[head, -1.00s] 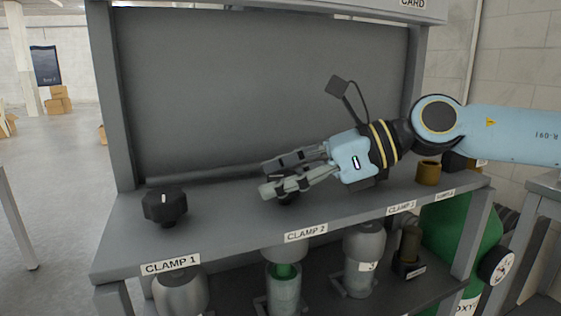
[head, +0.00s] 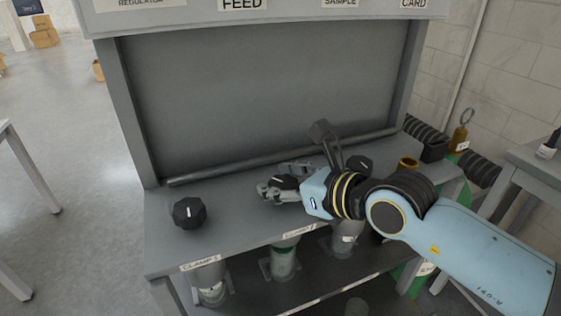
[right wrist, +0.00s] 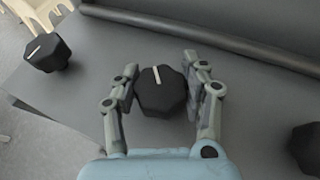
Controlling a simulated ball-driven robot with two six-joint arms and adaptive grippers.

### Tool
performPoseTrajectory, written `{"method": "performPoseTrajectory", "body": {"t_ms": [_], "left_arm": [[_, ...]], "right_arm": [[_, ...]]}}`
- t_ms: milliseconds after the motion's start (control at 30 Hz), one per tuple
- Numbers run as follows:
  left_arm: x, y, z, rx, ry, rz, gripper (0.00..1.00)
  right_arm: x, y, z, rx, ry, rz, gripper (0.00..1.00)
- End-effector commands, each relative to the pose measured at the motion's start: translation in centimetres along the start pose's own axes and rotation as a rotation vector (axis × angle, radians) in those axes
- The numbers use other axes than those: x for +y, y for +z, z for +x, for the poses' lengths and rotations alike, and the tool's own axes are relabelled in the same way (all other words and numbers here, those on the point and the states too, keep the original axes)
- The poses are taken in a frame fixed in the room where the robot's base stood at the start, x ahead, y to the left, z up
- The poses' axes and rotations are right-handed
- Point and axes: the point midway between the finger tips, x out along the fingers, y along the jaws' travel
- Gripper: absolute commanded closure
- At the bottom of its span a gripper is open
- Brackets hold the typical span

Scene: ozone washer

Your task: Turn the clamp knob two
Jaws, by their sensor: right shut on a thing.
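The clamp two knob (head: 285,182) is a black faceted knob on the grey shelf, behind the middle label. In the right wrist view the knob (right wrist: 161,97) stands between my fingers, with its white pointer line on top, tilted slightly left of straight away from me. My right gripper (head: 268,189) comes in from the right, low at the shelf, and is shut on this knob, one finger at each side. The fingers hide part of it in the head view. My left gripper is not in view.
The clamp one knob (head: 189,213) stands to the left, and another black knob (head: 359,163) to the right, close to my right arm. A brass-coloured fitting (head: 408,163) is farther right. A grey bar (head: 235,168) runs along the back panel. Cylinders (head: 284,262) stand under the shelf.

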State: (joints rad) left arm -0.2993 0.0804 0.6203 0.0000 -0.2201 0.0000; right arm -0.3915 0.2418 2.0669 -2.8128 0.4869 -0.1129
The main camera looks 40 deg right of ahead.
Motion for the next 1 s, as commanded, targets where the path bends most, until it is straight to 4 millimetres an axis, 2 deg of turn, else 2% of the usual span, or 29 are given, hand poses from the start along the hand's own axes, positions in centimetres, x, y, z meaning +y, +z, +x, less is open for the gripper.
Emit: {"method": "performPoseTrajectory", "body": {"t_ms": [133, 567, 600, 767, 1000], "left_arm": [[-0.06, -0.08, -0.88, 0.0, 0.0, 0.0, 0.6], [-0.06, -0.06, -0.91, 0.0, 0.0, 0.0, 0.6], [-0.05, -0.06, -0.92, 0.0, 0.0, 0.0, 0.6], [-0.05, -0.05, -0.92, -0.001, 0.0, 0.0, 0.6], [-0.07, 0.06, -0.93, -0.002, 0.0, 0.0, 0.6]], "right_arm": [[0.01, 0.06, -0.05, 0.0, -0.022, 0.011, 0.88], [-0.02, -0.12, 0.03, 0.0, -0.029, 0.013, 0.88], [-0.02, -0.12, 0.03, 0.0, -0.029, 0.013, 0.52], [-0.03, -0.08, 0.03, 0.0, -0.029, 0.012, 0.31], [-0.04, -0.04, 0.03, -0.001, -0.029, 0.012, 0.3]]}}
